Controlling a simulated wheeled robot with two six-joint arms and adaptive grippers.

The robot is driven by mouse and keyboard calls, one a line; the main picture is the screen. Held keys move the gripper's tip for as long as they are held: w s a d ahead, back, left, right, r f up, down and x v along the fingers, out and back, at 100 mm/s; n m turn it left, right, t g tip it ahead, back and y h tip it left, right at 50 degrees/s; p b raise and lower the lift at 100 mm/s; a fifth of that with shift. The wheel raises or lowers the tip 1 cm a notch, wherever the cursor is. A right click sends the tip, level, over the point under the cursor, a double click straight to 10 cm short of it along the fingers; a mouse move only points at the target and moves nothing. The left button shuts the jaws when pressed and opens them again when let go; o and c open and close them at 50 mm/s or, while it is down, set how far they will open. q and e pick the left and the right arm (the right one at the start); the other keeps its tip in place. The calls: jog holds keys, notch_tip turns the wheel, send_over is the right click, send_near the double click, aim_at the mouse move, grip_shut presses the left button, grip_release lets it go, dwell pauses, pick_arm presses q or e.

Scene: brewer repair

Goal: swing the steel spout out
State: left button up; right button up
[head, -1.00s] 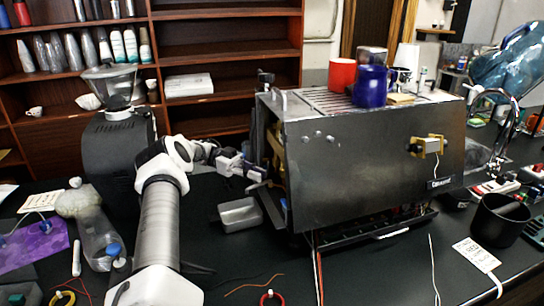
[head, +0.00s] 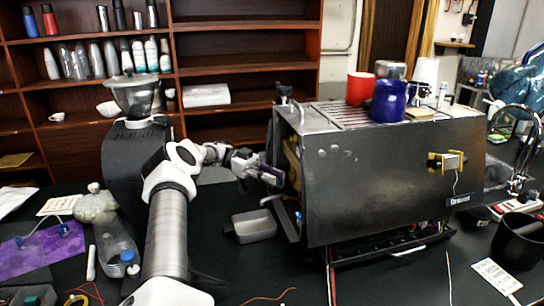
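The dark steel brewer (head: 385,185) stands on the black table, its open left side facing my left arm. My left gripper (head: 272,176) is beside that open side, at about mid height. Its fingers are small and dark here, so I cannot tell whether they are open or touching anything. A thin silver piece (head: 271,200) sticks out just below the gripper at the brewer's lower left side. I cannot tell whether it is the steel spout. A curved chrome pipe (head: 516,110) stands right of the brewer. My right gripper is not in view.
A grey metal tray (head: 254,226) lies below the gripper. A black grinder (head: 128,175) stands behind my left arm. A red cup (head: 360,88) and a blue cup (head: 388,101) stand on the brewer. A black bin (head: 518,243) is at right. Loose wires lie in front.

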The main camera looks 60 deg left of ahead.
pick_arm(q)
notch_tip(320, 180, up, 7)
jog(key=shift+f, duration=0.1)
